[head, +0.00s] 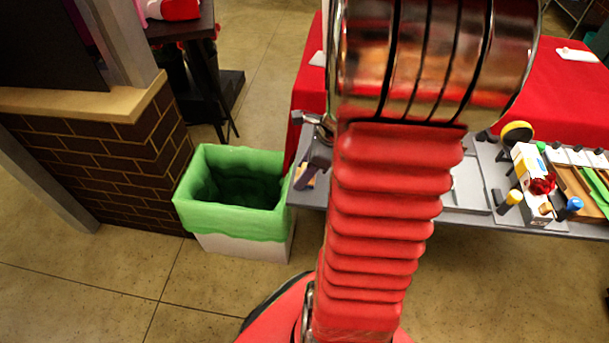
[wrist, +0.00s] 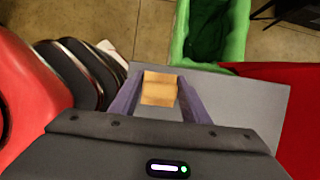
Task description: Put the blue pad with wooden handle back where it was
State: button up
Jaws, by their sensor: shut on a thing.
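My gripper (wrist: 158,82) has its two purple fingers on either side of a light wooden block, the handle of the pad (wrist: 159,92), and is shut on it. The blue part of the pad is not visible in either view. In the head view my gripper (head: 315,166) is partly hidden behind my red arm, at the left end of the grey table (head: 310,197). A bit of the wooden handle (head: 304,174) shows there beside a purple finger. I cannot tell whether the pad touches the table.
A green-lined bin (head: 232,228) stands on the floor just left of the table's end. A red cloth (head: 560,95) lies behind the table. A white box (head: 532,168), a red rose (head: 542,184), a yellow roll (head: 517,133) and several small items crowd the right side. My arm hides the table's middle.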

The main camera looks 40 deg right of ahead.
jog(key=shift+f, duration=1.15)
jog(key=shift+f, duration=0.1)
jog(key=o, duration=1.1)
jog(key=v, duration=1.2)
